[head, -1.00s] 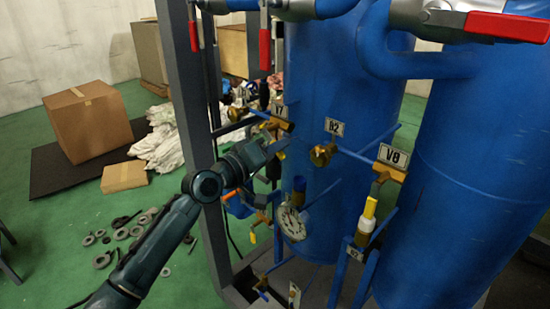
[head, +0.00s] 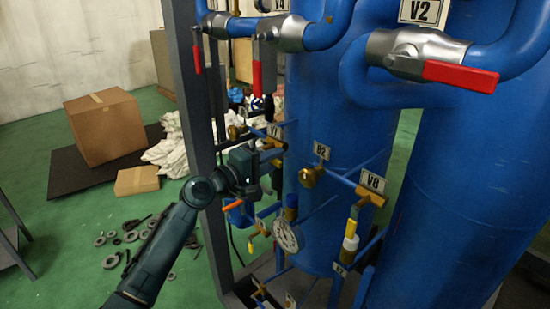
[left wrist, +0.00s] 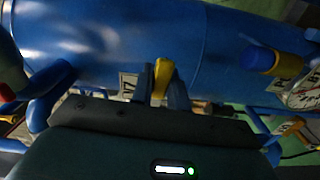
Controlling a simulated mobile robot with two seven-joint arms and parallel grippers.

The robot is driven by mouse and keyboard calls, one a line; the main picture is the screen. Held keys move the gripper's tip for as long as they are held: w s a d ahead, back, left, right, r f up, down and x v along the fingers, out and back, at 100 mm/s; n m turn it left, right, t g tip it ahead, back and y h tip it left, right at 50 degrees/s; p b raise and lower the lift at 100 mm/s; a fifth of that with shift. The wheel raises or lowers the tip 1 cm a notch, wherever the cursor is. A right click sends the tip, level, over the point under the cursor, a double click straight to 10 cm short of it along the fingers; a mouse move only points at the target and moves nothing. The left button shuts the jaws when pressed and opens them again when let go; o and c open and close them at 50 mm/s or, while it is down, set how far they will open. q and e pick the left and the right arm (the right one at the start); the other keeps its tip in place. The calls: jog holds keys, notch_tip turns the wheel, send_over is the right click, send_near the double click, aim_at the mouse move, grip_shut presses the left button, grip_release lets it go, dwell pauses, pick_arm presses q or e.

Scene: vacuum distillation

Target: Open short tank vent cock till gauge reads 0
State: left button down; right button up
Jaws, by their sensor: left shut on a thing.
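The short blue tank (head: 340,110) stands in the middle of the head view. Its round white gauge (head: 287,236) sits low at the front; its reading is too small to make out. A brass cock with the V7 tag (head: 273,131) is at the tank's left side. My left gripper (head: 268,158) is just below that tag. In the left wrist view a yellow handle (left wrist: 162,78) stands between the fingers of my left gripper (left wrist: 160,88), which are shut on it, beside the V7 tag (left wrist: 128,84). The gauge shows partly at the right edge (left wrist: 305,92). My right gripper is out of view.
The B2 valve (head: 311,176) and V8 valve (head: 368,193) are right of my gripper. A grey frame post (head: 185,100) stands close left. Red-handled valves (head: 460,75) hang above.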

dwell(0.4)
pick_arm(q)
jog(key=c, duration=1.4)
grip_release()
jog(key=shift+o, duration=0.2)
jog(key=b+v, duration=0.2)
jog(key=v, duration=1.1)
jog(key=shift+r, duration=0.1)
